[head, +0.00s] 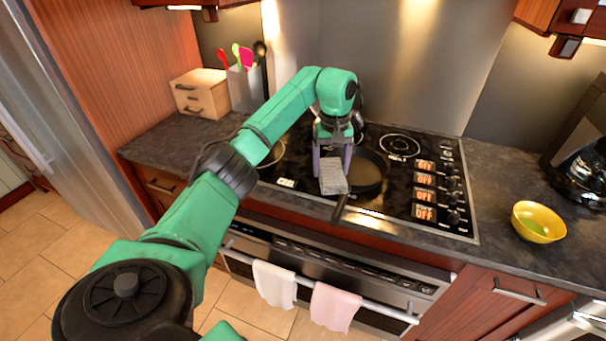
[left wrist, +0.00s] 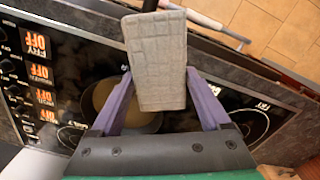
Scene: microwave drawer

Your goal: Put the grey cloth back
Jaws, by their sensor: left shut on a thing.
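The grey cloth (head: 333,179) is a folded, quilted-looking block over the front of the cooktop, by the frying pan (head: 368,172). My left gripper (head: 333,163) is shut on it, with the purple fingers on either side. In the left wrist view the cloth (left wrist: 158,60) fills the space between the fingers of the left gripper (left wrist: 160,82) and hides part of the pan. The cloth looks raised above the cooktop, but I cannot tell how far. My right gripper is not in view.
A white towel (head: 275,284) and a pink towel (head: 335,307) hang on the oven rail (head: 384,309). The pan handle (head: 340,207) points forward. A yellow bowl (head: 538,222) stands on the right counter. A utensil holder (head: 246,90) and wooden box (head: 201,94) stand back left.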

